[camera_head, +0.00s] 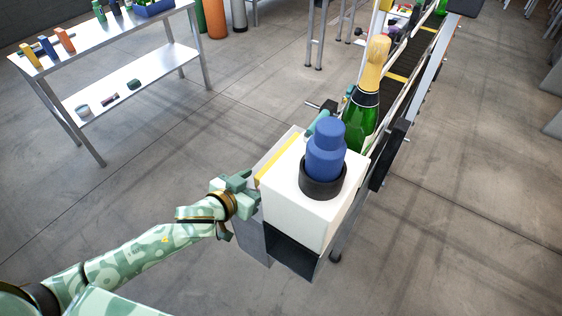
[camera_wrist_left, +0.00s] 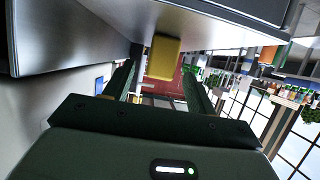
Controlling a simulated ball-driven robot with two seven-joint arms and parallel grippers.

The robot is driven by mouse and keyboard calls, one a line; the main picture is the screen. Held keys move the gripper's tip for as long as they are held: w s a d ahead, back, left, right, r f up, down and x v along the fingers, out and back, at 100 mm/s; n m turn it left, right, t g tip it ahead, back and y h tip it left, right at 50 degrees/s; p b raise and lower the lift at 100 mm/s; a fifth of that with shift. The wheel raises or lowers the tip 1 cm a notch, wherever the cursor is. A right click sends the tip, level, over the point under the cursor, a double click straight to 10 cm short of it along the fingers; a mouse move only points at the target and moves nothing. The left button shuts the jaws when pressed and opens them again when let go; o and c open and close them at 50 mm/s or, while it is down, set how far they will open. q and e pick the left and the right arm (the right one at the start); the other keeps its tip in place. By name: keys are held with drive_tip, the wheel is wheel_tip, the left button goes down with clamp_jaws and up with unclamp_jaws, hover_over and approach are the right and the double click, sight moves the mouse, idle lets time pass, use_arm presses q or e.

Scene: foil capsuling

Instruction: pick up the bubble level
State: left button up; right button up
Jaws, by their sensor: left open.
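The bubble level appears to be the long yellow bar (camera_head: 280,159) along the left edge of the white machine top (camera_head: 296,207); no vial can be made out. In the left wrist view its yellow end (camera_wrist_left: 164,57) shows ahead of the fingers, roughly between their tips. My left gripper (camera_head: 243,183) is beside the machine's left side, close to the near end of the bar. In the left wrist view the gripper (camera_wrist_left: 158,72) has its fingers apart with nothing held. Whether a finger touches the bar cannot be told. My right gripper is not in view.
A blue capsuling head (camera_head: 325,152) in a black ring stands on the machine. A green bottle with gold foil (camera_head: 364,110) stands behind it on the conveyor (camera_head: 411,55). A steel table (camera_head: 107,38) with blocks and small items is at the upper left. The floor between is clear.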

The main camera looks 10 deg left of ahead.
use_arm(q)
drive_tip(key=shift+w+d+f, duration=0.25)
drive_tip(key=shift+w, duration=0.35)
drive_tip(key=b+x, duration=0.1)
drive_tip(key=x, duration=0.3)
drive_tip(key=shift+w+d+f, duration=0.15)
drive_tip(key=shift+w+f, duration=0.05)
drive_tip(key=shift+w, duration=0.25)
drive_tip(key=shift+s+r, duration=0.1)
drive_tip(key=shift+c, duration=0.6)
clamp_jaws()
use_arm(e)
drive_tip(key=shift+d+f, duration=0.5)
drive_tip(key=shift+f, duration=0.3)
use_arm(q)
drive_tip(key=shift+r, duration=0.2)
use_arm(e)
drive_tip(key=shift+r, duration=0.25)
